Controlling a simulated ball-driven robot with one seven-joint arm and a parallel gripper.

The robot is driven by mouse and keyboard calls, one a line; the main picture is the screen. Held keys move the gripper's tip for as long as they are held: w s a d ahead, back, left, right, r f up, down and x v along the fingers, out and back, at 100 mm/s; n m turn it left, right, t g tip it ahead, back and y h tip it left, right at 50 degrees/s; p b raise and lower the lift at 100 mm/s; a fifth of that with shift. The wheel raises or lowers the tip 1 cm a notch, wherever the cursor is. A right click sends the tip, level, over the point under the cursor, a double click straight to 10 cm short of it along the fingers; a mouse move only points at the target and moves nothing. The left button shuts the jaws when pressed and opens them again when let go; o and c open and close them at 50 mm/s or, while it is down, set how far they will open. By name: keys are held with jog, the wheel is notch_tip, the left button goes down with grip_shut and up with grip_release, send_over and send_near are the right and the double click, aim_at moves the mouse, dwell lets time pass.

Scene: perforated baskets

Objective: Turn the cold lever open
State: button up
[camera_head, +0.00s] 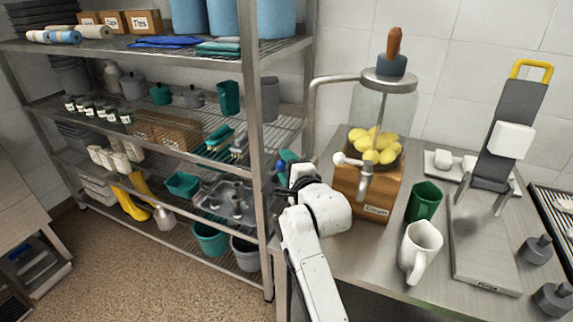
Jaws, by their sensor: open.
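No lever marked cold can be made out. A glass dispenser (383,103) with yellow fruit stands on a wooden base (375,198) on the right-hand counter. A pale metal tap (364,182) with a sideways handle (345,159) is at its front. A bent metal pipe (335,80) rises behind my arm, left of the dispenser. Small blue and teal parts (287,156) show beside my wrist; I cannot tell what they are. My gripper (282,172) is at the far end of my white arm, left of the tap, open and partly hidden by the wrist. I see nothing held.
A green cup (423,201) and a white mug (420,250) stand right of the wooden base. A grey board (485,250) and an upright slicer (510,125) are farther right. A metal shelf rack (255,110) with several containers stands close on the left.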

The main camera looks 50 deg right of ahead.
grip_shut()
dwell(0.6)
